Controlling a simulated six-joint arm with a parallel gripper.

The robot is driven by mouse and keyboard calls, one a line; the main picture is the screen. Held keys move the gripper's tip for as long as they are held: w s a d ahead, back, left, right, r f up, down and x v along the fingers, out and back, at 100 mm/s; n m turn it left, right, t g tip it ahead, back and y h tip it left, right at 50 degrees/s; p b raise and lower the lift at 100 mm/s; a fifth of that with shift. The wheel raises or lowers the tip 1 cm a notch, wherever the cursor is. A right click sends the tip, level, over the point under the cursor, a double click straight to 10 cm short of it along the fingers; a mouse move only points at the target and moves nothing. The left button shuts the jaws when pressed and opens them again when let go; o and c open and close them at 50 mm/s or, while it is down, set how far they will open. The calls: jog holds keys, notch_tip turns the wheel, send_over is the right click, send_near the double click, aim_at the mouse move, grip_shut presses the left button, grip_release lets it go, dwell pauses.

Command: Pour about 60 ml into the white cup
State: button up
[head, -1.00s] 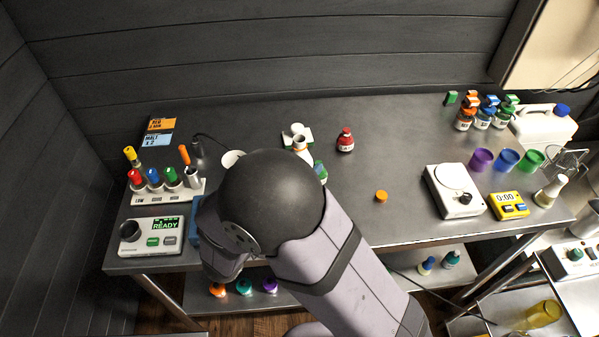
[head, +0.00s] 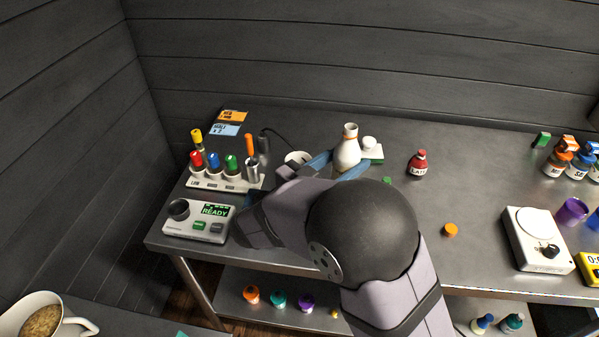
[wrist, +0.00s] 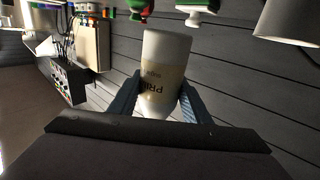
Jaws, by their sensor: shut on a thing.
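My gripper (head: 335,163) is shut on a white bottle (head: 348,150) with an orange ring at its neck. In the head view the bottle is nearly upright, mouth up. In the wrist view the bottle (wrist: 165,75) sits between the blue fingers (wrist: 160,105), and its label, partly readable as "PRI", appears upside down. The white cup (head: 296,157) is left of the bottle in the head view, partly hidden by my arm. A pale cylinder (wrist: 288,22), perhaps the cup, shows at the upper right of the wrist view. The liquid is not visible.
A white item on a green-edged base (head: 372,153) is right of the bottle. A rack of coloured tubes (head: 225,183) and a READY device (head: 200,220) are left. A white scale (head: 535,238) is far right.

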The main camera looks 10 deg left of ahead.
aim_at(340, 153)
jog(key=w+b, duration=0.1)
jog(key=w+a+b, duration=0.1)
jog(key=b, duration=0.1)
jog(key=shift+w+a+f, duration=0.1)
jog(key=shift+w+a, duration=0.15)
jog(key=shift+w, duration=0.1)
jog(key=shift+w+a+r+b, duration=0.35)
jog(key=shift+w+r+b, duration=0.2)
jog(key=shift+w+b, duration=0.35)
jog(key=shift+s, duration=0.15)
jog(key=shift+f, duration=0.15)
